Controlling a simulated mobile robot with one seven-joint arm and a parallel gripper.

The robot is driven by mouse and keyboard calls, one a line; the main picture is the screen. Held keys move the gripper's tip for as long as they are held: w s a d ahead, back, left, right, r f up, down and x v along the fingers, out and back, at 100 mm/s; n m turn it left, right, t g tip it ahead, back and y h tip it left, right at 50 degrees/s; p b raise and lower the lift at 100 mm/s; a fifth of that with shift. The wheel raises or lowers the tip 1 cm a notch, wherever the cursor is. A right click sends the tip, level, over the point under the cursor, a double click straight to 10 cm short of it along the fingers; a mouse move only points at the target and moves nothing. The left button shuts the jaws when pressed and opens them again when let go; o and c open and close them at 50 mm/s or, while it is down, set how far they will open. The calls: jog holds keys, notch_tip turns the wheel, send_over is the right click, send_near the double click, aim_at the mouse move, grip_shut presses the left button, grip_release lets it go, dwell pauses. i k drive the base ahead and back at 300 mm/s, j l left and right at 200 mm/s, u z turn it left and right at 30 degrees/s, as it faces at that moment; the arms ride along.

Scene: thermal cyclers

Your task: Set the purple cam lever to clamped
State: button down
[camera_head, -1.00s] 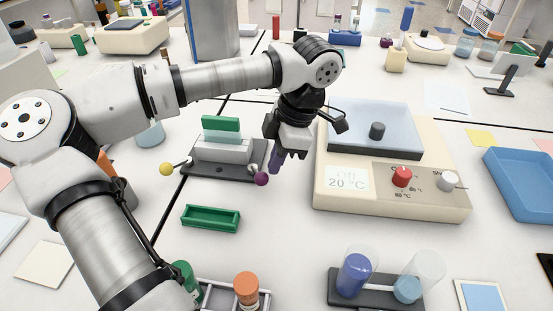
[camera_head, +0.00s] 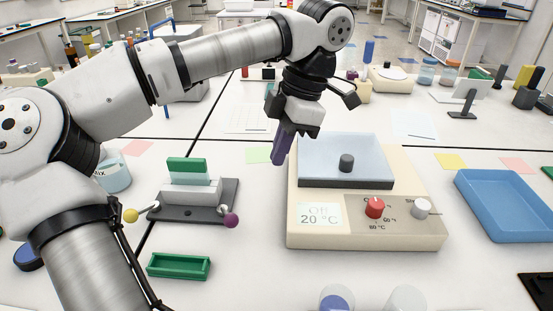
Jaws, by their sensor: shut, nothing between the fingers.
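The purple cam lever shows as a purple ball knob (camera_head: 231,220) on a short arm at the right end of a dark grey base plate (camera_head: 188,214). The knob points toward the front right of the plate. A matching lever with a yellow ball (camera_head: 131,215) sticks out at the left end. A light grey block (camera_head: 190,192) with a green-topped piece (camera_head: 187,165) stands on the plate. My gripper (camera_head: 280,160) is shut and empty, with its purple fingers pointing down. In the picture it is above and right of the purple knob, apart from it.
A cream instrument (camera_head: 365,232) with a glassy lid, red knob and display stands right of the base plate, close to my gripper. A green tray (camera_head: 179,266) lies in front of the plate. A blue tray (camera_head: 508,205) is at far right. My arm spans the upper left.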

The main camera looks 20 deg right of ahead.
aim_at(230, 220)
jog(key=k, duration=1)
